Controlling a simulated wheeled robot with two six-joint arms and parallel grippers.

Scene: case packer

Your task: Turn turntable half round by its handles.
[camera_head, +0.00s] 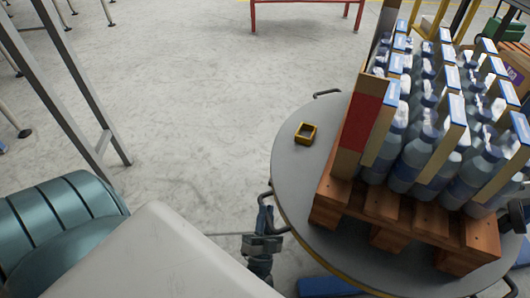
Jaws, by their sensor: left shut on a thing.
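The round grey turntable (297,167) stands at the right and carries a wooden pallet (383,202) loaded with bottles. Dark bent handles stick out from its rim. One handle (326,93) is at the far edge and is free. Another handle (267,196) is at the left edge. My left gripper (265,214) is shut on this left handle, beside the rim. The fingertips are small here and partly merge with the handle. My right gripper cannot be made out; a dark shape at the right edge is cut off by the frame.
A small yellow square frame (306,133) lies on the turntable. The bottles (425,150) stand in rows with cardboard dividers. A grey metal frame (75,85) and a teal ribbed body (60,220) are at the left. A red bench (305,5) stands far back. The floor between is clear.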

